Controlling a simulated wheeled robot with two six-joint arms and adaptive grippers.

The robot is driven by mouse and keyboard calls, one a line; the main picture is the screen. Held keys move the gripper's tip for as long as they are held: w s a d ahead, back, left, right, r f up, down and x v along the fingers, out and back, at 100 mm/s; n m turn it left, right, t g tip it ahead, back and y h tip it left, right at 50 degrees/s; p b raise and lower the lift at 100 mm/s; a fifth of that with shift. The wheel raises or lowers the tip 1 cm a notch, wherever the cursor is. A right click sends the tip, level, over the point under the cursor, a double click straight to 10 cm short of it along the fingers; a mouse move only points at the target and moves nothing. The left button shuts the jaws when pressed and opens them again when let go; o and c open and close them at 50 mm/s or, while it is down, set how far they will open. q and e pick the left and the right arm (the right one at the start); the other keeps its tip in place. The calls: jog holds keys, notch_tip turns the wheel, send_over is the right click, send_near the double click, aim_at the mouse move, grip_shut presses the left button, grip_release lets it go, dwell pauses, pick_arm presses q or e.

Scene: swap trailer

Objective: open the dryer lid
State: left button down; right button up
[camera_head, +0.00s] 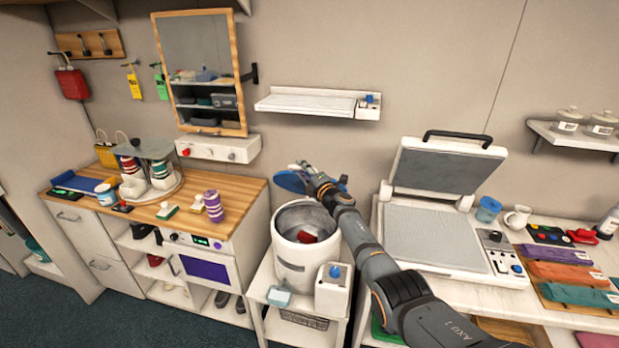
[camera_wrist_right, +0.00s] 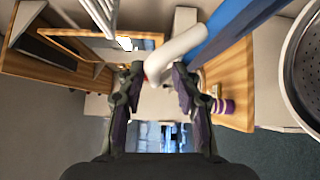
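The dryer (camera_head: 292,262) is a white round tub in the middle of the head view, with a red item (camera_head: 306,237) inside its exposed drum. Its blue lid (camera_head: 290,182) is raised on edge above the back of the tub. My right gripper (camera_head: 322,178) is beside the lid, above the opening. In the right wrist view, the lid's blue edge (camera_wrist_right: 235,28) and its white curved handle (camera_wrist_right: 178,50) show. The handle's end lies at the fingertips (camera_wrist_right: 158,76), which stand apart; contact is unclear. My left gripper is out of view.
A wooden counter (camera_head: 255,190) with cups stands left of the dryer. A white box with a blue knob (camera_head: 333,290) sits at the tub's front. A press with a raised cover (camera_head: 440,170) stands on the right table. My right arm crosses beside the tub.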

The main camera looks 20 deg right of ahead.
jog(key=s+d, duration=0.2)
jog(key=s, duration=0.9)
jog(key=shift+s+d+f, duration=0.15)
jog(key=shift+s+f, duration=0.05)
jog(key=shift+s, duration=0.1)
